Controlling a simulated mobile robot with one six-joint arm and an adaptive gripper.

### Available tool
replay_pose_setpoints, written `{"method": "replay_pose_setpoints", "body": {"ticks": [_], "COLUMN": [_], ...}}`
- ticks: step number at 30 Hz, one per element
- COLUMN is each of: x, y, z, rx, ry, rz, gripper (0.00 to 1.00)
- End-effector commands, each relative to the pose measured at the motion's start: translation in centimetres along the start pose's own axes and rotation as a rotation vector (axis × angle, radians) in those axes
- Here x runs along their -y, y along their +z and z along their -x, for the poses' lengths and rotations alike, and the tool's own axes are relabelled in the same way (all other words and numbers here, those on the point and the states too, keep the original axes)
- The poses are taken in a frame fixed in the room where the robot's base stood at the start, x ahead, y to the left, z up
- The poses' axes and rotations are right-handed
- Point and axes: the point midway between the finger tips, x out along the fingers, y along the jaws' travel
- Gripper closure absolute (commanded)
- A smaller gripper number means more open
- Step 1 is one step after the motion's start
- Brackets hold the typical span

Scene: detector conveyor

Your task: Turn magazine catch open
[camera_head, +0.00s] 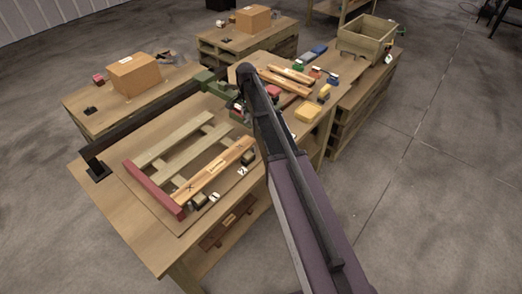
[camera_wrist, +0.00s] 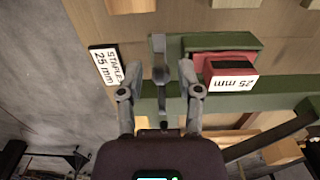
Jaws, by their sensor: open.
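A green device (camera_wrist: 275,110) runs across the wrist view, with a long bar and a raised block. A small grey upright lever (camera_wrist: 158,48) stands at the left end of the block and looks like the magazine catch. My gripper (camera_wrist: 160,78) is open, its fingers on either side of the lever's lower end. Whether either finger touches it is unclear. In the head view my arm hides most of this spot. Part of the green device (camera_head: 211,82) shows there.
A "STAPLES 25 mm" card (camera_wrist: 107,68) lies left of my fingers. In the head view, a wooden pallet frame (camera_head: 190,150) with a red end board (camera_head: 153,190) lies on the near bench. Wooden slats, a yellow block (camera_head: 308,112) and small parts crowd the right side.

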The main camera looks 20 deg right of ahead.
Motion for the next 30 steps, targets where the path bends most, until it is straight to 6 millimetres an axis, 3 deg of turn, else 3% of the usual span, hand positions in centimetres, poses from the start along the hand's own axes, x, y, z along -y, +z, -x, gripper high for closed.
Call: {"method": "replay_pose_setpoints", "body": {"ticks": [25, 30], "x": [0.8, 0.7], "y": [-0.1, -0.1], "z": [0.0, 1.9], "rx": [0.0, 0.0], "ry": [-0.001, -0.001], "rz": [-0.473, -0.472], "gripper": [0.54, 0.54]}}
